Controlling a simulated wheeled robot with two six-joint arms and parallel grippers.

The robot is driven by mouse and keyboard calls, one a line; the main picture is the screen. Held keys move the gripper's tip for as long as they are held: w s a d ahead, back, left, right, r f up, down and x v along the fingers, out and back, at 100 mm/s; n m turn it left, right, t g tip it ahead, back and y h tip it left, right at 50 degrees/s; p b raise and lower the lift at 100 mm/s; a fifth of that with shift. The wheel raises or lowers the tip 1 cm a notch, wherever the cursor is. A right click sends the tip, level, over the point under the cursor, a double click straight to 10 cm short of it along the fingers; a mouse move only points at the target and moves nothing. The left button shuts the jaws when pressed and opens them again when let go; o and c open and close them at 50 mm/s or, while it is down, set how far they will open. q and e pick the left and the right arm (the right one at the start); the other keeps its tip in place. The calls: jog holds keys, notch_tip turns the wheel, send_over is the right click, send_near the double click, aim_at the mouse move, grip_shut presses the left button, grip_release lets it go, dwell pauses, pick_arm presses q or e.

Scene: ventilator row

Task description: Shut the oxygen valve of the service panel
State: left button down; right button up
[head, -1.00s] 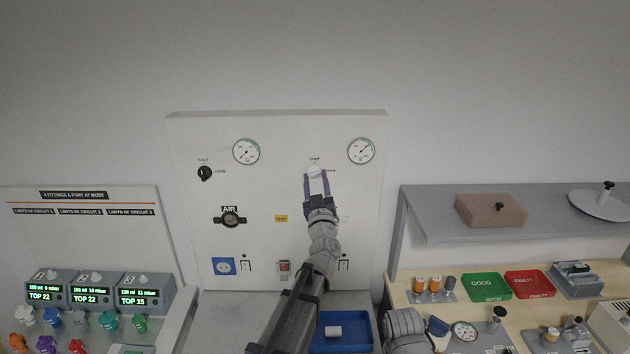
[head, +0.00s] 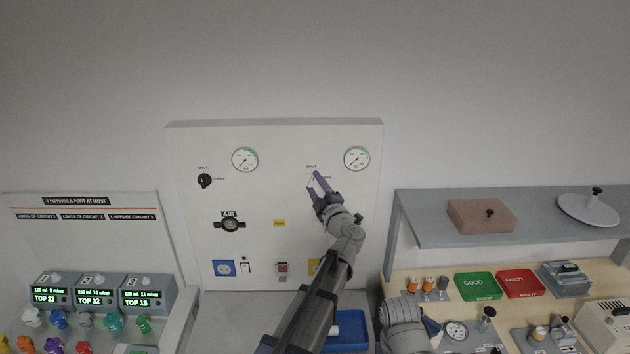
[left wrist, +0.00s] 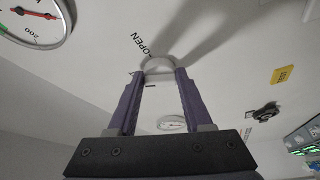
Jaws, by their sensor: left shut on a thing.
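The oxygen valve is a pale rounded knob (left wrist: 158,64) high on the right half of the white service panel (head: 275,140). Its OPEN label shows beside it in the left wrist view, and small lettering stands above it in the head view. My left gripper (head: 317,177) is shut on this knob, one purple finger on each side; the left wrist view also shows the gripper (left wrist: 160,78) there. The fingers lean to the upper left in the head view. My right arm shows at lower right, but its jaws cannot be made out.
A black knob (head: 204,181) and an AIR outlet (head: 230,225) are on the panel's left half. Two gauges (head: 244,160) (head: 357,158) sit near its top. A blue tray (head: 352,330) lies below, partly behind my left arm. A grey shelf (head: 440,235) stands right of the panel.

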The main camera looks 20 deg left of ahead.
pick_arm(q)
jog(key=n+p, duration=0.1)
jog(key=n+g+p, duration=0.1)
jog(key=n, duration=0.1)
jog(key=shift+r, duration=0.3)
jog(key=shift+n+g+p, duration=0.3)
jog(key=shift+n+p, duration=0.2)
jog(key=shift+n, duration=0.2)
jog(key=shift+f, duration=0.1)
jog(key=shift+c, duration=1.6)
grip_release()
jog(key=v, duration=0.8)
